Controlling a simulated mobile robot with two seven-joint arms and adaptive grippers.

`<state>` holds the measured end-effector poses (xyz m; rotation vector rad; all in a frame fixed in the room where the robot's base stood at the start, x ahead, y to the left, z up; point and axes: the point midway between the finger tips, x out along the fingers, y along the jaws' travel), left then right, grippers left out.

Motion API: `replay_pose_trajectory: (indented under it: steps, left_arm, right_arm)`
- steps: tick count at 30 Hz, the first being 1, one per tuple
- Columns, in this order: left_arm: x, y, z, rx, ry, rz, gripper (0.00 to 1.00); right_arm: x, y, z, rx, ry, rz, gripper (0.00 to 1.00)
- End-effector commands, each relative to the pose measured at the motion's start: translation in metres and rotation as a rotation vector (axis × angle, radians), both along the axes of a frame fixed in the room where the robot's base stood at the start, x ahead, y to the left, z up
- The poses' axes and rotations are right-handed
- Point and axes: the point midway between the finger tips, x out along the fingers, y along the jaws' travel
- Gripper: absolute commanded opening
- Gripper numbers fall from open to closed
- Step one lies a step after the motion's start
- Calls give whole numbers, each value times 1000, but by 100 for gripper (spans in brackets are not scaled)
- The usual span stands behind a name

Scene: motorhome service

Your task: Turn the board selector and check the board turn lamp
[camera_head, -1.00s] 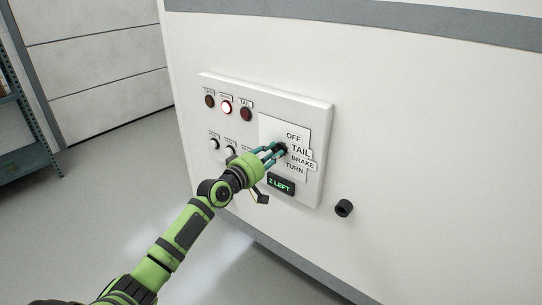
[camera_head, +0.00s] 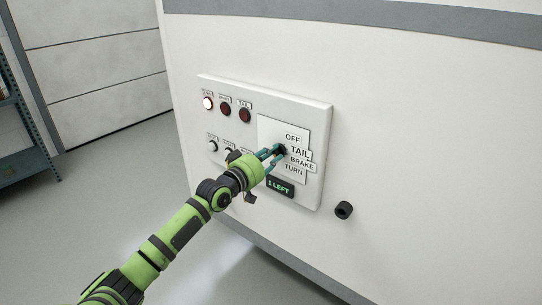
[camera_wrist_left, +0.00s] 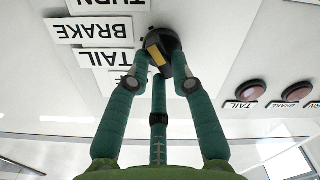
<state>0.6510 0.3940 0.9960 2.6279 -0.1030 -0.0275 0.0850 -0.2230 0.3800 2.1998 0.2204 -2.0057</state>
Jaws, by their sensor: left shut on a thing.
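The board selector is a black knob (camera_wrist_left: 180,60) with a yellow mark, on the white panel (camera_head: 318,120) beside the labels OFF, TAIL, BRAKE and TURN. My left gripper (camera_head: 276,152) is shut on the knob, its teal fingers around it; the head view mostly hides the knob. I cannot tell which label the mark points to. The leftmost lamp (camera_head: 208,103), whose place fits the turn lamp, glows white; its label is too small to read surely. The middle lamp (camera_head: 225,109) and the right lamp (camera_head: 245,115) are dark red. My right gripper is not in view.
A small display (camera_head: 280,187) below the labels reads "1 LEFT". A black round fitting (camera_head: 344,210) sticks out of the white wall, right of the panel. A shelf (camera_head: 25,150) stands at far left.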

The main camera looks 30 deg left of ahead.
Motion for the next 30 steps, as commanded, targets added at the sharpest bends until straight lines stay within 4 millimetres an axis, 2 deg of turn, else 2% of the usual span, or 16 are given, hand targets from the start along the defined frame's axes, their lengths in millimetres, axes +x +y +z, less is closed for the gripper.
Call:
replay_pose_trajectory:
  steps: [9,10,11,12,23,26,30]
  left_arm:
    - [0,1,2,8,-4,1,0]
    - [0,1,2,8,-4,1,32]
    - [0,1,2,8,-4,1,44]
    - [0,1,2,7,-4,1,48]
    - [-2,0,0,4,0,0,48]
    - [-9,0,-1,3,1,0,48]
    - [-29,2,-2,5,1,-1,48]
  right_arm:
    - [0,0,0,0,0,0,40]
    - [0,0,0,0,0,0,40]
    - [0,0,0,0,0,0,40]
    - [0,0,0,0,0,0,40]
    - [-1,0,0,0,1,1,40]
    - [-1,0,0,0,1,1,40]
    - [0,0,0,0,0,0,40]
